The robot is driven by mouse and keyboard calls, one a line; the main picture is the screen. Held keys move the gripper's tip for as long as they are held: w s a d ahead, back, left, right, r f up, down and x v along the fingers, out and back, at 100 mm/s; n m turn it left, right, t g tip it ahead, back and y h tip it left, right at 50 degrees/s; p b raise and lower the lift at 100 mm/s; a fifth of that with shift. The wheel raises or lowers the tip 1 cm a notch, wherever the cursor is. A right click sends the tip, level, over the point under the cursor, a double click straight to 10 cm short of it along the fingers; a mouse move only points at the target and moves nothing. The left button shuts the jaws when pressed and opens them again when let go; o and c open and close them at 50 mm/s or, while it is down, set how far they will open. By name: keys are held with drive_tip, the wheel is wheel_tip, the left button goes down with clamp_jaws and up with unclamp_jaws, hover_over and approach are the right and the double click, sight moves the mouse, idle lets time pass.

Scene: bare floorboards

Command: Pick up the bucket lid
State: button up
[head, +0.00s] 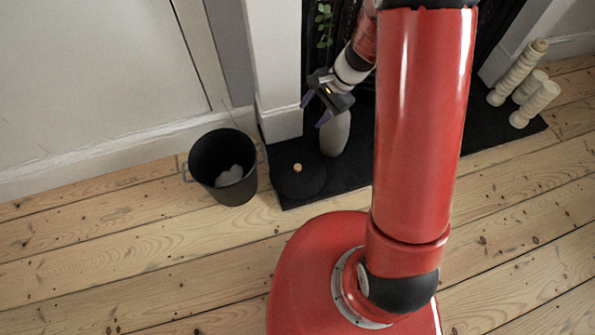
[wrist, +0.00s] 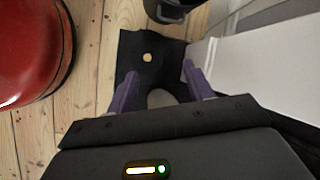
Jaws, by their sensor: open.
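The bucket lid (head: 310,182) is a dark round disc with a small light wooden knob (head: 297,168). It lies on the black hearth slab, just right of the dark bucket (head: 222,193). In the wrist view the knob (wrist: 147,57) shows beyond my fingertips, and the dark lid (wrist: 138,72) blends into the slab. My gripper (head: 312,109) is open and empty, with purple fingers, above the hearth near a grey vase. In the wrist view my gripper (wrist: 160,80) has its two fingers apart, with the vase partly between them.
The grey vase (head: 336,135) stands on the hearth slab (head: 352,180) behind the lid. A white fireplace pillar (head: 275,70) rises behind. The bucket holds something pale. Floorboards in front are clear.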

sight(299, 166)
drive_tip(key=a+f+m+b, duration=0.1)
drive_tip(key=f, duration=0.8)
drive_tip(key=a+f+m, duration=0.1)
drive_tip(key=f+m, duration=0.1)
drive_tip(key=f, duration=0.8)
drive_tip(key=a+f+m+g+b, duration=0.1)
drive_tip(key=f+m, duration=0.1)
drive_tip(key=f, duration=0.7)
drive_tip(key=shift+s+a+f+b, duration=0.25)
drive_tip(key=shift+a+f+b, duration=0.1)
clamp_jaws()
